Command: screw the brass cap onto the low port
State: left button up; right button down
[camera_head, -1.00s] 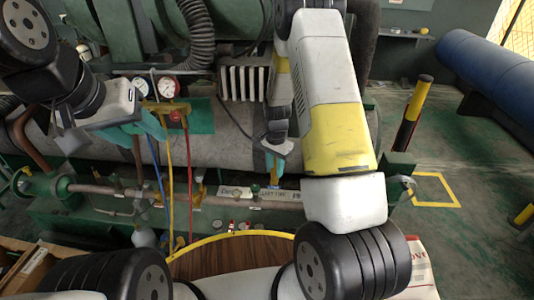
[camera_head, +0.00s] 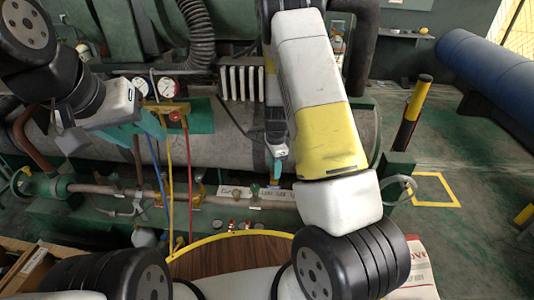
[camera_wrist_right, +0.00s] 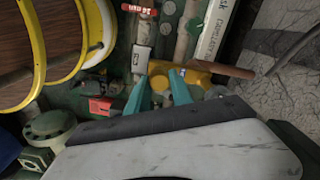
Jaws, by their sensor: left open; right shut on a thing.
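My right gripper (camera_head: 275,172) points down just above the copper pipe (camera_head: 150,192). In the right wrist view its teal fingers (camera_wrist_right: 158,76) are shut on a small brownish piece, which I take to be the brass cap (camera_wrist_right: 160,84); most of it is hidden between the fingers. Yellow brass fittings (camera_wrist_right: 195,72) lie just beyond the fingertips. I cannot tell which fitting is the low port, nor whether the cap touches it. My left gripper (camera_head: 152,128) is open beside the gauge manifold (camera_head: 166,107), its teal fingers partly seen.
Blue, yellow and red hoses (camera_head: 190,165) hang from the manifold, left of my right gripper. Two gauges (camera_head: 167,87) sit above it. A round wooden tabletop with a yellow rim (camera_head: 225,260) is in front.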

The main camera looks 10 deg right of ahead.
jog(key=c, duration=1.1)
grip_release()
jog(key=shift+a+f+m, duration=0.1)
jog(key=shift+m, duration=0.2)
jog(key=shift+o, duration=0.2)
jog(key=shift+r, duration=0.55)
jog(key=s+a+r+n+t+y, duration=0.1)
jog(key=s+r+n, duration=0.2)
jog(key=r, duration=0.8)
jog(key=s+a+r+n+t+y, duration=0.1)
jog(key=s+r+n, duration=0.2)
jog(key=r, duration=0.8)
jog(key=s+r+n+t, duration=0.2)
jog(key=s+r+n, duration=0.4)
jog(key=s, duration=0.3)
jog(key=s+r+n+t, duration=0.2)
jog(key=s+r+n, duration=0.3)
jog(key=s, duration=0.4)
jog(key=shift+r+n, duration=0.4)
jog(key=shift+r, duration=0.35)
